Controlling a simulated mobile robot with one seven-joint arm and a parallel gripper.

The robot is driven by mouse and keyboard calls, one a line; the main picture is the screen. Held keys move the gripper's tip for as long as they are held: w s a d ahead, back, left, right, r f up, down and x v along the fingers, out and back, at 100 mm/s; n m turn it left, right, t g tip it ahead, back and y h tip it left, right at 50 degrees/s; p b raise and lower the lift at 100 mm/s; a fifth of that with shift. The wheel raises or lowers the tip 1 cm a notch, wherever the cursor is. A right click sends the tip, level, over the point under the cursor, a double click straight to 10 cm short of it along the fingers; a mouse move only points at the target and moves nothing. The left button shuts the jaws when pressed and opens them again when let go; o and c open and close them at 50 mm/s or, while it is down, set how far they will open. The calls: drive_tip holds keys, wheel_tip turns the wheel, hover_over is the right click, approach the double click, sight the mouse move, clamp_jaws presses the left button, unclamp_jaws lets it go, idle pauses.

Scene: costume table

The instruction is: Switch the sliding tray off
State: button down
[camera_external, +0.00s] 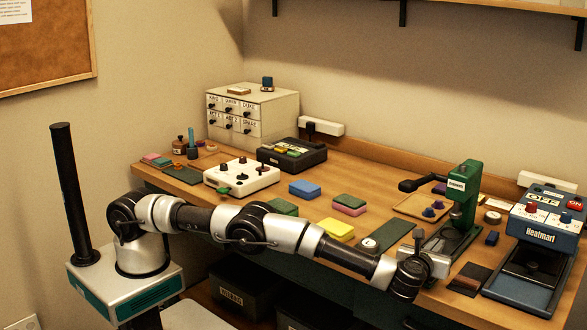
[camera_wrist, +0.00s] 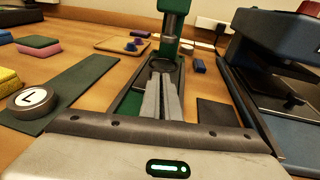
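The blue heat press (camera_external: 545,225), lettered Heatmart, stands at the right end of the table. Its top shows a sign reading OFF, a red knob (camera_external: 532,208) and a red button (camera_external: 575,204). A dark blue tray base (camera_external: 524,292) lies at its front; it cannot be told whether this slides. In the wrist view the press (camera_wrist: 270,60) is at the right, partly cut off. My gripper (camera_external: 418,236) is at the green hand press (camera_external: 464,195), left of the heat press. In the wrist view its grey fingers (camera_wrist: 162,88) lie together over the green press's base (camera_wrist: 130,102), with nothing seen between them.
A dark green mat (camera_external: 384,235) with a round white dial (camera_external: 369,244) lies left of my gripper. A dark pad (camera_external: 470,278) lies between the two presses. A small blue block (camera_external: 492,238) stands near the green press. Coloured sponges and a white control box (camera_external: 241,176) are further left.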

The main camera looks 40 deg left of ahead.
drive_tip(key=shift+w+a+r, duration=0.15)
drive_tip(key=shift+w+r, duration=0.05)
drive_tip(key=p+v, duration=0.2)
drive_tip(key=v, duration=1.2)
drive_tip(key=shift+s+f+p, duration=0.15)
drive_tip(key=shift+s+p, duration=0.1)
drive_tip(key=shift+p, duration=0.05)
